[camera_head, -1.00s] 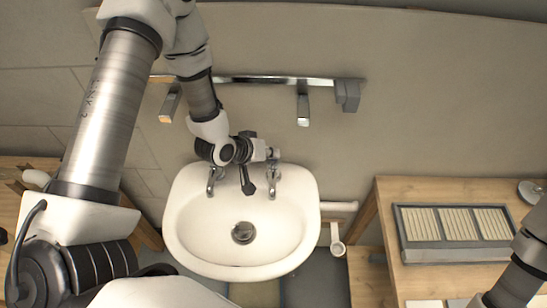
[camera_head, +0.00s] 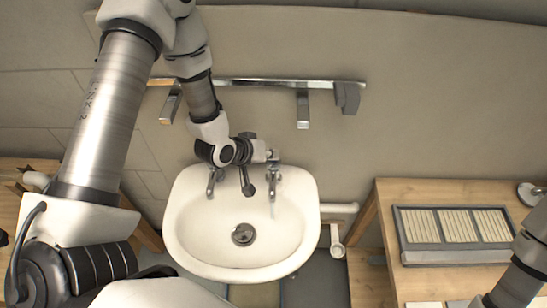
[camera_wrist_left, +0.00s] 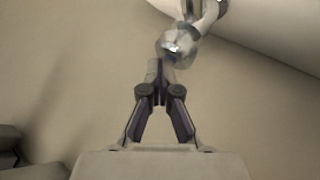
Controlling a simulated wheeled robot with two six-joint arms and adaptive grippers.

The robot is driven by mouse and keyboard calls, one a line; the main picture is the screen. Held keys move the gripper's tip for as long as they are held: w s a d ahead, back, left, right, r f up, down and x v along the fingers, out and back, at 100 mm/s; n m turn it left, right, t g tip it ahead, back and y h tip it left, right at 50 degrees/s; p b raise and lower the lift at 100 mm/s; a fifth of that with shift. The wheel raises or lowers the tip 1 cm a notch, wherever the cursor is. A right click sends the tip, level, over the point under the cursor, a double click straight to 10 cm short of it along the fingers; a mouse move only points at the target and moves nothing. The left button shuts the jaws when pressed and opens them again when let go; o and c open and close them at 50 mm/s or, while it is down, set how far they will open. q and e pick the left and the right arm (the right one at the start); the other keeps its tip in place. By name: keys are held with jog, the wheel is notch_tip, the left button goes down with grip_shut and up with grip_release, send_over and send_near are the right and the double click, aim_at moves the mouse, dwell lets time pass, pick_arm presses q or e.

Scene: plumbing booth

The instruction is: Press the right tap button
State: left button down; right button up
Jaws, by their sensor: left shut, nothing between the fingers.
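The right tap (camera_head: 273,184) is chrome and stands on the back right rim of the white sink (camera_head: 190,243). My left gripper (camera_head: 272,156) is shut and empty, with its tips at the top of this tap. In the left wrist view the closed fingertips (camera_wrist_left: 160,66) are right by the tap's round chrome button (camera_wrist_left: 176,46); I cannot tell whether they touch. A faint pale streak shows below the spout, possibly water. The left tap (camera_head: 213,180) stands on the back left rim. My right gripper is out of view; only part of that arm shows.
A metal rail (camera_head: 270,82) with grey holders runs along the wall above the sink. A wooden table (camera_head: 388,215) with a slatted grey tray (camera_head: 402,243) stands at right. A white pipe (camera_head: 338,208) is beside the sink.

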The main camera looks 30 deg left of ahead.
aim_at(271, 161)
pick_arm(q)
jog(key=shift+r+p, duration=0.3)
jog(key=shift+r, duration=0.3)
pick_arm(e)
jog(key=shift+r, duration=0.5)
pick_arm(q)
notch_tip(271, 161, up, 5)
jog(key=p, duration=0.4)
jog(key=shift+r, duration=0.1)
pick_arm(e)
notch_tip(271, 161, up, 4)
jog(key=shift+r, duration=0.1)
